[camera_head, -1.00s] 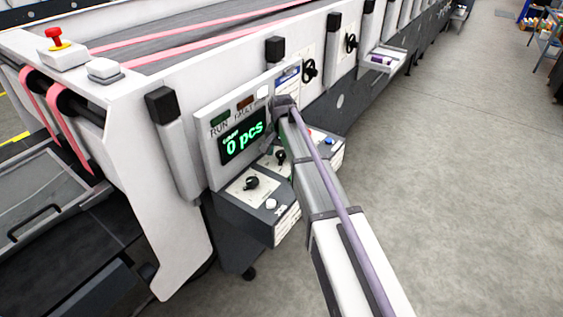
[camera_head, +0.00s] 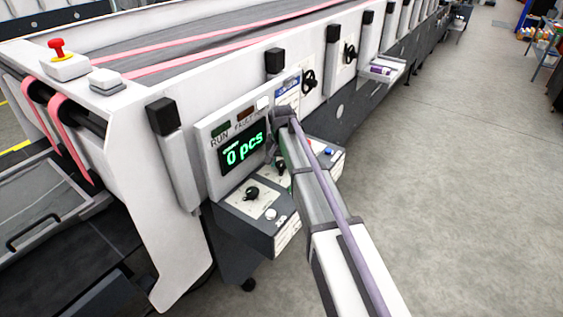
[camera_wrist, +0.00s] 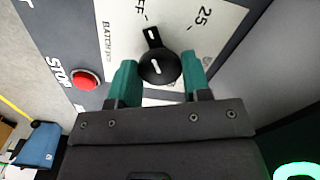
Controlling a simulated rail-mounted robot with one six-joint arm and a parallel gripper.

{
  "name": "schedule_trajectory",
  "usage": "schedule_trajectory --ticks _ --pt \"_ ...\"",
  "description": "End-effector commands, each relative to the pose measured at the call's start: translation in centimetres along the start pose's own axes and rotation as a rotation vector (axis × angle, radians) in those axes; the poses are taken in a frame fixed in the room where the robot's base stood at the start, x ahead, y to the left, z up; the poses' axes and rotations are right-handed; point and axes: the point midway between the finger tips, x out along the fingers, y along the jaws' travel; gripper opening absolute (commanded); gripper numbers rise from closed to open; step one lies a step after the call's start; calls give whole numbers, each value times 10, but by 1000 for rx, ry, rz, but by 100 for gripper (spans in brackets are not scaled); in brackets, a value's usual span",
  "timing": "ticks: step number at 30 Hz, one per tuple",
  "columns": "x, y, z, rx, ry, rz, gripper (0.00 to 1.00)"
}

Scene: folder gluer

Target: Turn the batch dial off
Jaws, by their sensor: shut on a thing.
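The batch dial (camera_wrist: 158,66) is a round black knob with a pointer on a white plate marked "BATCH pcs". In the wrist view its pointer is toward the top, close to the "OFF" mark, with "25" further right. My gripper (camera_wrist: 158,78) has green fingertips, one on each side of the dial, and is shut on it. In the head view my arm's end hides most of this dial and the fingers at the control box (camera_head: 245,225).
A red STOP button (camera_wrist: 86,79) sits left of the dial in the wrist view. Another black dial (camera_head: 252,193) and a white button (camera_head: 270,214) are on the same box. The display (camera_head: 243,150) above reads "0 pcs". Open floor lies to the right.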

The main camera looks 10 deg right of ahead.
Motion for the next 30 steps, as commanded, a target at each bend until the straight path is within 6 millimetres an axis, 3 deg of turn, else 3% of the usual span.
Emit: schedule_trajectory --ticks 5,6,13,23,30 --pt "0 0 0 0 0 0 20" --pt "0 0 0 0 0 0 48" --pt "0 0 0 1 0 0 70" --pt "-10 0 0 1 0 0 70" --pt "-63 0 0 1 0 0 70"
